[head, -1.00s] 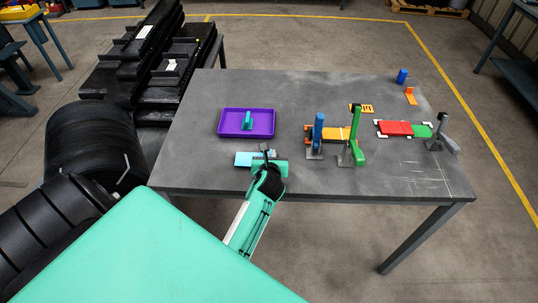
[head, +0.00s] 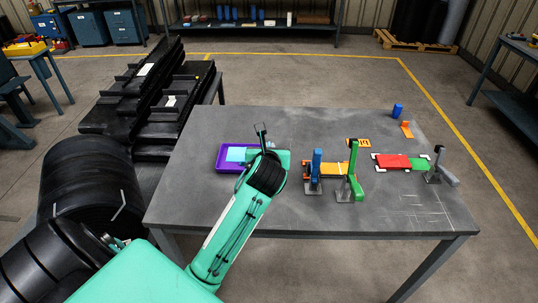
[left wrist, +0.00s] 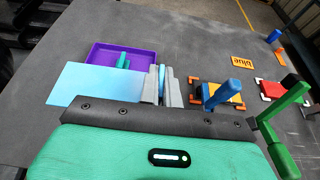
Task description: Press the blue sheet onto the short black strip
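The sheet seems to be above the table. I cannot make out a short black strip clearly. My right gripper is not in view.
The purple tray (head: 222,167) holds a teal piece (left wrist: 123,62). A red block (head: 394,161) with a green part and grey lever stands right. A small blue block (head: 398,110) is far right.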

